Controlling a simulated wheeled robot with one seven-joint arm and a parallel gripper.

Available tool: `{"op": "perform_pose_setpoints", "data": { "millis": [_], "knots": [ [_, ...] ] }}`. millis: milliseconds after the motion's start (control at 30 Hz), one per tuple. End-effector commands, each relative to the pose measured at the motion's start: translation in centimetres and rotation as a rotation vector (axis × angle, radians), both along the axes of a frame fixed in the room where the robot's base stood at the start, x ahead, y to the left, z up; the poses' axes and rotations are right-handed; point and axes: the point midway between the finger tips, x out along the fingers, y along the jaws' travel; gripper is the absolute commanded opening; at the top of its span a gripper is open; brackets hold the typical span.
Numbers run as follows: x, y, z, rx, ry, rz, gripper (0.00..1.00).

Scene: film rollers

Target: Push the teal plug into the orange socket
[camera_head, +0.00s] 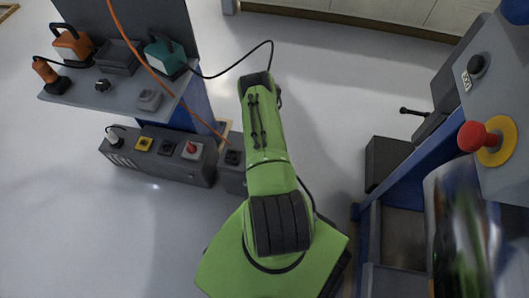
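A teal box-shaped body (165,57) with a dark top and pale label sits at the right of the grey shelf (118,96). A black cable (238,62) loops from it toward the far end of my green arm. I cannot tell whether this teal body is the plug itself. An orange body (73,45) with a black handle sits at the shelf's back left. A smaller orange-and-black piece (46,72) stands before it; I cannot tell which is the socket. My arm ends near the shelf's right side; my gripper's fingers are hidden.
Grey blocks and a dark knob (102,85) share the shelf. A low dark panel (158,155) below carries several coloured fittings. An orange cable (150,66) crosses the shelf. A blue-framed console with a red button (476,137) stands right. Floor between is open.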

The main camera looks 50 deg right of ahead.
Motion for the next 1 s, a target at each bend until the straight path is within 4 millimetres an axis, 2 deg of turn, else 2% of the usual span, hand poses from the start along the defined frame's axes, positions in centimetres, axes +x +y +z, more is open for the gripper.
{"op": "perform_pose_setpoints", "data": {
  "millis": [567,1000],
  "knots": [
    [0.00,0.00,0.01,-0.001,-0.001,0.000,0.11],
    [0.02,-0.02,-0.84,-0.001,-0.001,0.000,0.11]
  ]
}}
